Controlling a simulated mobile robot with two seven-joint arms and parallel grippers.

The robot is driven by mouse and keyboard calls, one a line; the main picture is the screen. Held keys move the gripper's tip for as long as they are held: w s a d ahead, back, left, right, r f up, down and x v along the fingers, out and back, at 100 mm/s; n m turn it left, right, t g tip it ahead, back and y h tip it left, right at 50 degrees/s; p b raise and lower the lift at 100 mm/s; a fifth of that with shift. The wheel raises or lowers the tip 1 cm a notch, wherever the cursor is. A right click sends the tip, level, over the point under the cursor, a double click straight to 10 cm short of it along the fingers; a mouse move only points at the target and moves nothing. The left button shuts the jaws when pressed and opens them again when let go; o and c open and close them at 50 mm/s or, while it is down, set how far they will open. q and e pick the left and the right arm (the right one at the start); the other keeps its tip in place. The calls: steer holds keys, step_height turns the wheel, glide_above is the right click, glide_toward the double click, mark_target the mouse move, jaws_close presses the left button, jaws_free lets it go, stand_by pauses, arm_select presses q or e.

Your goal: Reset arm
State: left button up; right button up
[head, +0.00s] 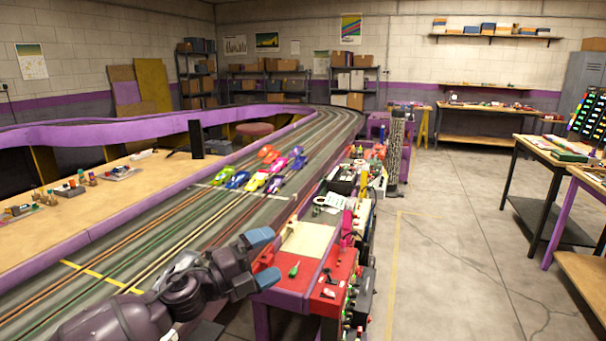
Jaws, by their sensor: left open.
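My left gripper (264,258) reaches in from the lower left, over the near edge of the slot track (180,236). Its two blue-tipped fingers are apart with nothing between them. It hangs close to the left side of the red and purple work cart (312,272); I cannot tell whether it touches. My right gripper is not in view. Several toy cars, among them a lime green car (222,175) and a blue car (238,180), stand grouped across the lanes further along the track.
A green screwdriver (294,269) and small tools lie on the cart, with more gear crowded behind. A wooden board (100,200) with small parts lies left of the track. Workbenches (548,155) stand at right; the concrete floor (450,250) between is clear.

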arm_select(q)
steer(key=s+a+f+n+t+y, duration=0.3)
steer(key=s+a+f+n+y, duration=0.25)
steer(key=f+n, duration=0.4)
steer(key=s+a+f+n+t+y, duration=0.35)
steer(key=a+f+n+y, duration=0.3)
steer(key=n, duration=0.55)
steer(key=s+a+f+n+g+y, duration=0.2)
steer(key=s+f, duration=0.6)
steer(key=s, duration=0.4)
steer(key=s+a+f+n+g+y, duration=0.2)
steer(key=s+a+f+n, duration=0.3)
steer(key=s+f, duration=0.3)
steer(key=s+a+g, duration=0.1)
steer(key=s, duration=0.3)
steer(key=shift+g, duration=0.35)
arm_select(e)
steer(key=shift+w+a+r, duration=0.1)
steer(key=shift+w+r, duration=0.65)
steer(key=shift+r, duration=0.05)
arm_select(q)
steer(key=shift+a+f+n, duration=0.1)
steer(key=shift+n, duration=0.15)
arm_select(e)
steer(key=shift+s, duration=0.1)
